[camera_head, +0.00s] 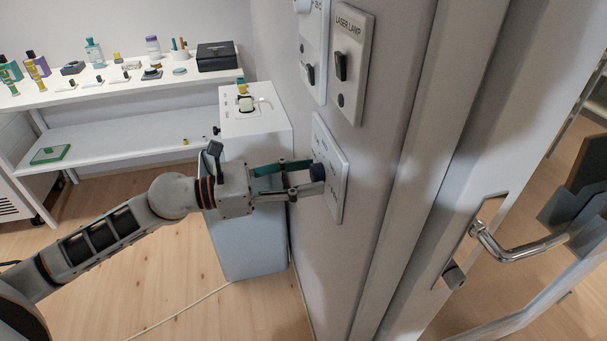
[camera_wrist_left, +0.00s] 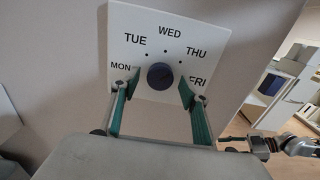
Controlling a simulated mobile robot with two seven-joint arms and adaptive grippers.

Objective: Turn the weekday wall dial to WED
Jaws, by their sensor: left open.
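The weekday wall dial is a white plate (camera_head: 331,150) on the wall with a dark blue round knob (camera_head: 318,172). In the left wrist view the plate (camera_wrist_left: 178,30) reads MON, TUE, WED, THU and FRI in an arc around the knob (camera_wrist_left: 160,76). I cannot tell which day the knob points to. My left gripper (camera_head: 312,170) is open, its fingertips close to the plate. In the left wrist view its green-padded fingers (camera_wrist_left: 159,87) stand on either side of the knob, with gaps showing.
Above the dial are a LASER LAMP switch plate (camera_head: 350,65) and another switch panel (camera_head: 314,50). A white cabinet (camera_head: 262,135) stands close behind my left gripper. A door with a metal handle (camera_head: 510,243) is at the right. Shelves (camera_head: 110,140) line the back.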

